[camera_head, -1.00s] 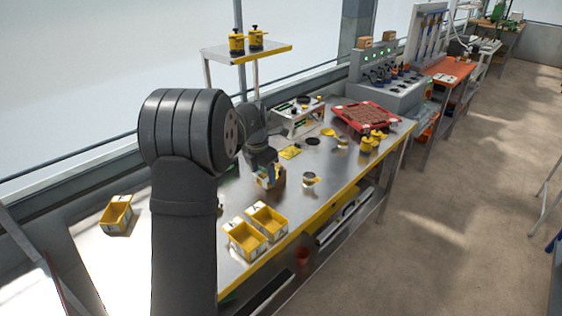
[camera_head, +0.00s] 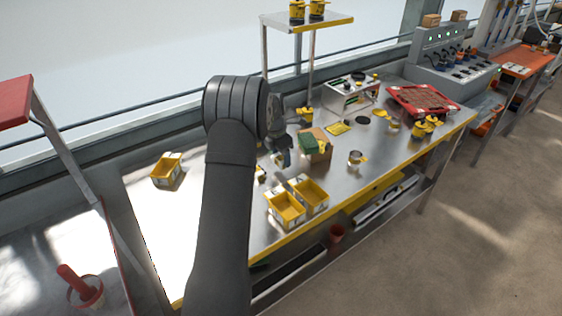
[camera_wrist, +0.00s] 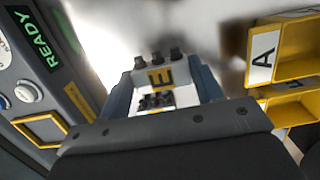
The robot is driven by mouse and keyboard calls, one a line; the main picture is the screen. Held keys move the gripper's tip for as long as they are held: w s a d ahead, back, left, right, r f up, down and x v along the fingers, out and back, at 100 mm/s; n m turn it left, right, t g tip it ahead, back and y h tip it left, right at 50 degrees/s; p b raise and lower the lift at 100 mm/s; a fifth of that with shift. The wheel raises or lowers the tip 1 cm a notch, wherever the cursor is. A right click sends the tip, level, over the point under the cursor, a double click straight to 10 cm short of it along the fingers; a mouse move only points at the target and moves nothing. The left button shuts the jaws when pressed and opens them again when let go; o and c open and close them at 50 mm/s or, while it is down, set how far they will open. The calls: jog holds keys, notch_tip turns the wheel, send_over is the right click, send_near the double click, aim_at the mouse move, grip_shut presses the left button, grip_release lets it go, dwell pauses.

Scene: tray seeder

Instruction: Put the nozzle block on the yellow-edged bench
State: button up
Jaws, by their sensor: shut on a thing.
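The nozzle block (camera_wrist: 161,78) fills the middle of the wrist view. It is pale, with a yellow "E" label and several dark knobs on its top. My gripper (camera_wrist: 164,88) is shut on it, with one blue-grey jaw at each side. In the head view my gripper (camera_head: 283,158) is over the yellow-edged bench (camera_head: 150,215), left of the green-topped cardboard box. I cannot make out the block clearly there, as my arm hides part of that area. Whether it touches the bench top cannot be told.
Two yellow bins (camera_head: 287,208) stand at the bench's front edge; another bin (camera_head: 166,170) is at the left. The cardboard box (camera_head: 320,150) is close to my gripper. A READY-display device (camera_wrist: 40,50) shows in the wrist view.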

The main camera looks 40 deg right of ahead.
aim_at(280, 158)
jog(key=shift+f, duration=1.4)
jog(key=shift+f, duration=0.1)
jog(key=o, duration=1)
jog(key=shift+f, duration=0.1)
jog(key=shift+o, duration=0.2)
notch_tip(280, 158, up, 12)
jog(key=a, duration=0.1)
jog(key=shift+a, duration=0.4)
